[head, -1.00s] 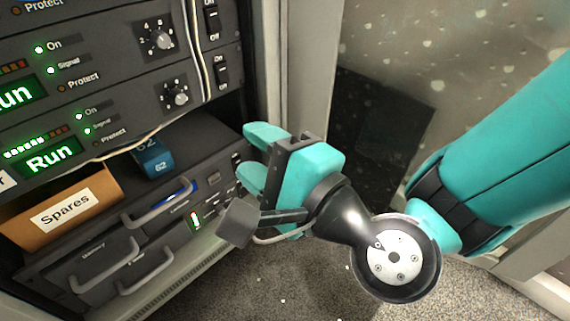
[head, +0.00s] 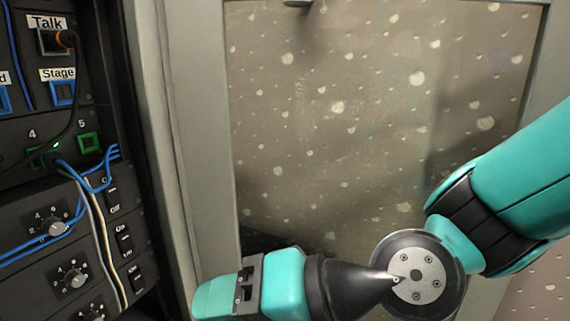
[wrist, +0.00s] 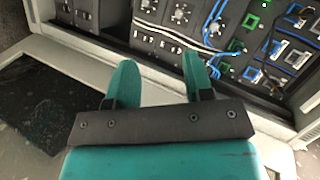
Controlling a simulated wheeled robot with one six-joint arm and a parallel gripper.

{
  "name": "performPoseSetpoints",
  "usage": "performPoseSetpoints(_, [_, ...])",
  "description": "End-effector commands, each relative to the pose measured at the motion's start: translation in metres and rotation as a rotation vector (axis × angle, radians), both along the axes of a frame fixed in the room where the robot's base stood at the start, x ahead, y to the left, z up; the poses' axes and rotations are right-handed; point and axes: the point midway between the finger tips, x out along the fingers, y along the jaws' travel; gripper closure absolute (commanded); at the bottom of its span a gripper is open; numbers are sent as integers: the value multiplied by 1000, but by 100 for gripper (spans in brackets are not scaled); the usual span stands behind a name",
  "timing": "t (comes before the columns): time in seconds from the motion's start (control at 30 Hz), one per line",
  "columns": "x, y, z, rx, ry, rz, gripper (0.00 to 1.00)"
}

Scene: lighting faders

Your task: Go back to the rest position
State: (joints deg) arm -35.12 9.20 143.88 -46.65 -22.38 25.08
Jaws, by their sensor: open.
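My gripper (wrist: 160,80) is teal with two fingers. In the wrist view the fingers stand apart with nothing between them, so it is open and empty. In the head view my gripper (head: 205,302) is at the lower middle, pointing left toward the rack, and its fingertips overlap from this side. In the wrist view it faces the rack's panels from outside, with a gap that I cannot measure. The rack (head: 155,150) stands at the left of the head view.
The rack holds rotary knobs (head: 72,276), rocker switches (head: 124,240), a green socket (head: 89,142) and loose blue cables (head: 95,186). A speckled panel (head: 330,120) fills the middle behind my arm. A dark mat (wrist: 40,100) lies at the left in the wrist view.

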Motion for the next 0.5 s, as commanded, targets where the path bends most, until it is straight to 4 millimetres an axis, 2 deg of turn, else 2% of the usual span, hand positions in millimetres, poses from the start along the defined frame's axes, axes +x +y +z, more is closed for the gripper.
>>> performPoseSetpoints(0.03, [3,-21,40,-90,-64,35,53])
performPoseSetpoints(0.27, [-2,-122,95,-516,-189,201,53])
performPoseSetpoints(0.5, [-30,-214,152,-827,-135,322,53])
